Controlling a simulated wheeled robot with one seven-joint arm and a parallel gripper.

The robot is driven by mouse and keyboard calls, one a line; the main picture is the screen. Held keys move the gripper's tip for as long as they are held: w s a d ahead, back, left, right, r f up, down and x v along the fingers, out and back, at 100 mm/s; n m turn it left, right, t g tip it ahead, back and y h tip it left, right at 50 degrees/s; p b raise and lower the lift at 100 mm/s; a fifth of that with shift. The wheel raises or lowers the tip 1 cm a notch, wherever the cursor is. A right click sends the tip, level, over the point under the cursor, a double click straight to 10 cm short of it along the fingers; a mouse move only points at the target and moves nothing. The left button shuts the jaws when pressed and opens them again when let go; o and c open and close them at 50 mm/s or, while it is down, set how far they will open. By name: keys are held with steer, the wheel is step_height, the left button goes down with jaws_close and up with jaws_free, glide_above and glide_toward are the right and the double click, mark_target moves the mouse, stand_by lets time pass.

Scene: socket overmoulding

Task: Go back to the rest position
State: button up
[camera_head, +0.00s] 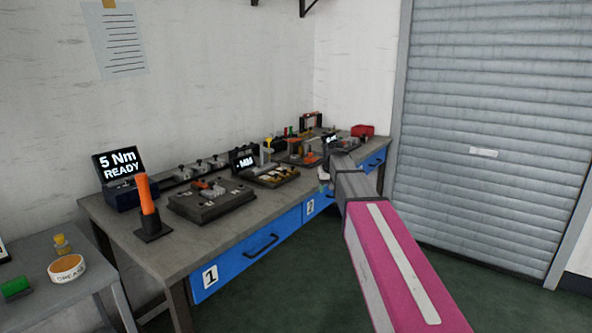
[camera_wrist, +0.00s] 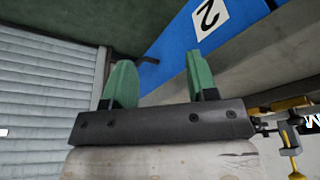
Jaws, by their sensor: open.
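My gripper (camera_wrist: 160,85) shows in the wrist view with two green fingers spread wide apart and nothing between them. It is open and empty. Beyond the fingers are the blue drawer front (camera_wrist: 190,42) marked 2 and the floor. In the head view my arm reaches forward to the right part of the workbench (camera_head: 160,246), at its front edge near drawer 2 (camera_head: 318,203). The fingers are mostly hidden there behind my own arm.
On the bench stand an orange-handled tool (camera_head: 147,195), a screen reading 5 Nm READY (camera_head: 119,166), a dark fixture (camera_head: 211,202) and a red bin (camera_head: 362,130). A side table (camera_head: 40,266) holds a grease tub (camera_head: 67,268). The floor before the shutter (camera_head: 490,120) is clear.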

steer(key=s+d+f+g, duration=0.1)
steer(key=s+d+f, duration=0.1)
steer(key=s+f, duration=1)
steer(key=s+d+f+m+g, duration=0.1)
steer(key=s+d+f+g, duration=0.1)
steer(key=s+f, duration=1.1)
steer(key=s+d, duration=0.1)
steer(key=s, duration=0.5)
steer(key=shift+d+f, duration=0.25)
steer(key=shift+f, duration=0.05)
